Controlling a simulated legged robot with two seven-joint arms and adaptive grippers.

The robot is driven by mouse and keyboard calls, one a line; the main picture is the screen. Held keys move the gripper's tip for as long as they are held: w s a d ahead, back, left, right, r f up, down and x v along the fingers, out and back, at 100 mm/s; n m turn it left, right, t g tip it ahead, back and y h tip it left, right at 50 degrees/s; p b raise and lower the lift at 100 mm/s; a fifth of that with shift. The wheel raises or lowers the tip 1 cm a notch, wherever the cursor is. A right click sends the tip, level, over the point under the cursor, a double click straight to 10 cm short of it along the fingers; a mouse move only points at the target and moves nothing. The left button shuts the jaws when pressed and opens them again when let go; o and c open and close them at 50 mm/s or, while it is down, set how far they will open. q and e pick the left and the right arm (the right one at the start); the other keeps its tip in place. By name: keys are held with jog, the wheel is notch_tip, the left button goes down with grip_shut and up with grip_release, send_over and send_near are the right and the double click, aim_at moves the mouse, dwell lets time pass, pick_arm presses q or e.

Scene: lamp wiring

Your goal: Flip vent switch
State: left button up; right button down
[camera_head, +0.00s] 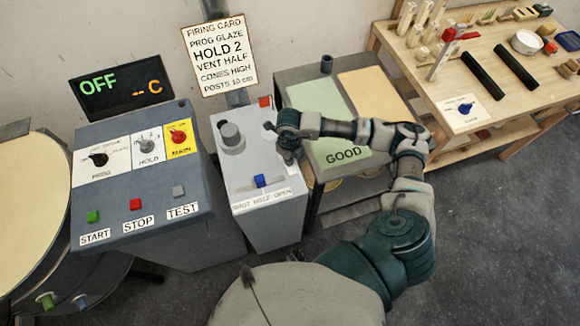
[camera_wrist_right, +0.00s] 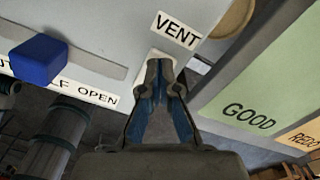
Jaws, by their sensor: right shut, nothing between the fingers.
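The vent control is a blue slider knob (camera_head: 259,181) on the front of a pale grey box (camera_head: 241,205), above a label reading SHUT HALF OPEN. The knob stands near the middle of that label, around HALF. In the wrist view the blue knob (camera_wrist_right: 38,60) is at the upper left, apart from the fingers, and a VENT label (camera_wrist_right: 175,30) is just beyond the fingertips. My right gripper (camera_head: 288,156) is at the box's right edge, right of the knob; its fingers (camera_wrist_right: 161,68) are shut and empty. My left gripper is out of view.
A blue-grey control panel (camera_head: 145,200) with knobs and START, STOP, TEST buttons stands left. A firing card (camera_head: 219,55) on the wall reads VENT HALF. A low table with a green GOOD mat (camera_head: 325,110) is right of the box; a wooden bench (camera_head: 520,70) stands farther right.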

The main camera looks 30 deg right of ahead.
jog(key=shift+r+p, duration=2.2)
jog(key=shift+r, duration=1.35)
jog(key=shift+f, duration=0.1)
